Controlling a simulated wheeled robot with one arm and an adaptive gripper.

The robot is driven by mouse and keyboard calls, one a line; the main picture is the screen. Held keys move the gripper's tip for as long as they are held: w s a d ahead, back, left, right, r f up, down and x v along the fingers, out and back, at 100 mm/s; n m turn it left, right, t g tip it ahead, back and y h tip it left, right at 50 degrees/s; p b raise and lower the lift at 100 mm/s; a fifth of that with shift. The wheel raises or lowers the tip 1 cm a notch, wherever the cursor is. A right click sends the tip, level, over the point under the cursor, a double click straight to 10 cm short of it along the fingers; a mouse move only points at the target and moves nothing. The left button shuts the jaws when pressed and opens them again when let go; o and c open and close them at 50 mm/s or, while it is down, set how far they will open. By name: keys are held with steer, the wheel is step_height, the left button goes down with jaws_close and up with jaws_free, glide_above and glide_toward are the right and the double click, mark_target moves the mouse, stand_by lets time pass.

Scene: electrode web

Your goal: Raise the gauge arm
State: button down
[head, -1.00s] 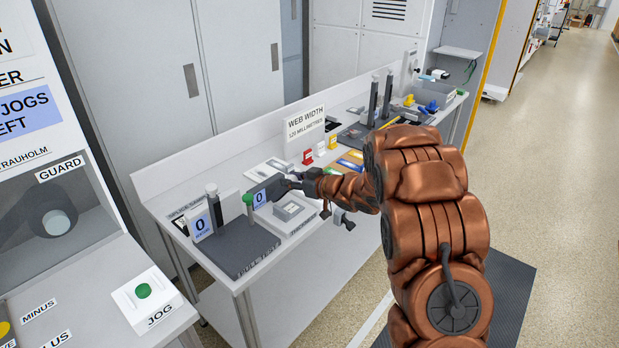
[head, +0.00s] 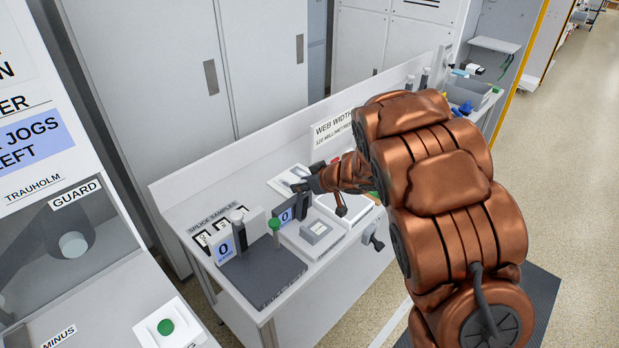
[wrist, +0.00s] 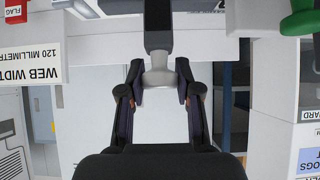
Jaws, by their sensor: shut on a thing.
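Two small gauges with a "0" display stand on the bench in the head view: a left one (head: 224,251) on a dark plate and a right one (head: 285,216). My gripper (head: 303,187) is just above and right of the right gauge. The wrist view is upside down. There, my gripper (wrist: 158,84) is shut on the pale rounded end of a dark bar, which appears to be the gauge arm (wrist: 158,28). The contact is too small to make out in the head view.
A green knob (head: 275,224) stands close left of the right gauge. A grey block (head: 317,230) lies in front of my gripper. The web width sign (head: 333,126) stands behind; my arm hides much of the right bench. Open floor (head: 570,150) lies at right.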

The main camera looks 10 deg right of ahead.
steer(key=shift+w, duration=0.1)
stand_by(0.3)
steer(key=c, duration=0.8)
jaws_free()
steer(key=shift+v, duration=6.05)
steer(key=shift+a, duration=0.15)
